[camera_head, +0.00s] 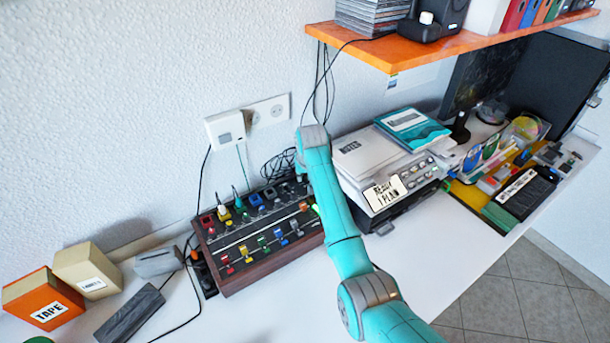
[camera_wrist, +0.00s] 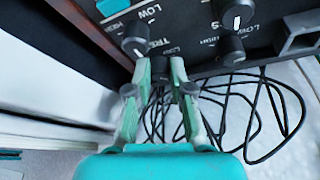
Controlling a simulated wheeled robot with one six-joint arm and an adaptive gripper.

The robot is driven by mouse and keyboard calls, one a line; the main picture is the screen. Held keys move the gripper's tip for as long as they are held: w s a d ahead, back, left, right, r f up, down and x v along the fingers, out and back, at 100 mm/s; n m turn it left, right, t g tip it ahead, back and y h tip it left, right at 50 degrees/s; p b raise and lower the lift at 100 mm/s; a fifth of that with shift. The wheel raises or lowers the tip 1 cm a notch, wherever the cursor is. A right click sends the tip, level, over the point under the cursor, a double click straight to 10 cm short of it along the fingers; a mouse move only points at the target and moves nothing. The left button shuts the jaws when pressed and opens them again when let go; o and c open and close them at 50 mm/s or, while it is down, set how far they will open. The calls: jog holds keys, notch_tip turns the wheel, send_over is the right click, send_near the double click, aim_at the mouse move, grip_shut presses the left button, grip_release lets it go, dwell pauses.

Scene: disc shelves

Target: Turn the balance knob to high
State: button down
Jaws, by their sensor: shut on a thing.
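My gripper (camera_wrist: 160,64) shows in the wrist view with its two fingers closed around a small dark knob at the edge of a black control panel (camera_wrist: 190,42). The fingers hide most of this knob, so its pointer cannot be read. Partly covered LOW, HIGH and TRE lettering is printed around it. I cannot read the word balance anywhere. In the camera_head view the panel is the wood-sided mixer (camera_head: 222,251) on the desk. My arm reaches over its back right corner and hides the gripper there.
Another dark knob (camera_wrist: 135,40) stands close beside the fingers, and two more are to the right. Black cables (camera_wrist: 265,105) lie loose past the panel's edge. An orange shelf (camera_head: 435,52) hangs above.

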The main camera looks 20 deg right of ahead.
jog(key=shift+m+h, duration=0.3)
jog(key=shift+m, duration=0.5)
jog(key=c, duration=1.3)
grip_release()
jog(key=v, duration=1.2)
jog(key=shift+w+a, duration=0.1)
